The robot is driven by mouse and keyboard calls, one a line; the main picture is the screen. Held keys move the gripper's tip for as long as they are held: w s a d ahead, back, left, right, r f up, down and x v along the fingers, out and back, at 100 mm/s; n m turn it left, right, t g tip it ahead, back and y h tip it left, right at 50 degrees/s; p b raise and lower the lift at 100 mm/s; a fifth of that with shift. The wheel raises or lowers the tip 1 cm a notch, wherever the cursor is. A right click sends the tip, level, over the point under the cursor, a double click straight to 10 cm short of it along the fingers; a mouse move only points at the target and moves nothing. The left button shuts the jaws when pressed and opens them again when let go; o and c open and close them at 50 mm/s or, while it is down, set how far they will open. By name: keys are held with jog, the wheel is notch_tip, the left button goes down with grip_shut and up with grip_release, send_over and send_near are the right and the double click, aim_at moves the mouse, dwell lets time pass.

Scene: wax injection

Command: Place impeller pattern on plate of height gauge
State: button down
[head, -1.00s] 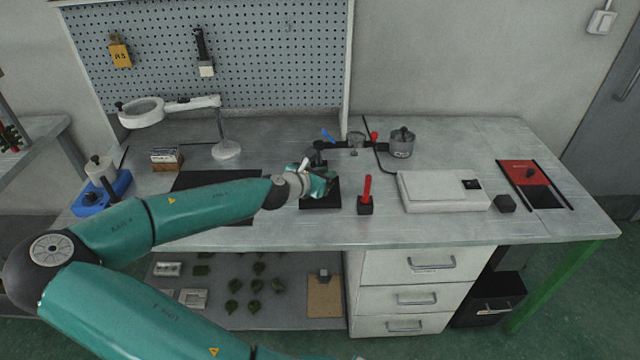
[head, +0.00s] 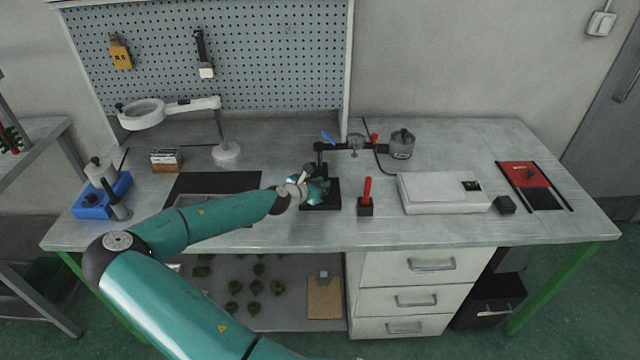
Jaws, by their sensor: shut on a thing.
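The height gauge has a black base plate (head: 333,202), a black upright post and a horizontal arm with a dial (head: 356,142). My gripper (head: 314,188) is over the left part of the plate, in front of the post. It is shut on a small green piece, the impeller pattern (head: 320,186), partly hidden by the gripper. The pattern appears low over the plate; I cannot tell whether it touches it.
A black block with a red handle (head: 367,190) stands close to the right of the plate. A white case (head: 440,191) lies farther right, and a grey pot (head: 401,145) stands behind. A dark mat (head: 240,182) lies to the left. A magnifier lamp (head: 226,150) stands behind the mat.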

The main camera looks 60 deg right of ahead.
jog(key=c, duration=1.3)
grip_release()
jog(key=shift+c, duration=0.2)
jog(key=v, duration=1.2)
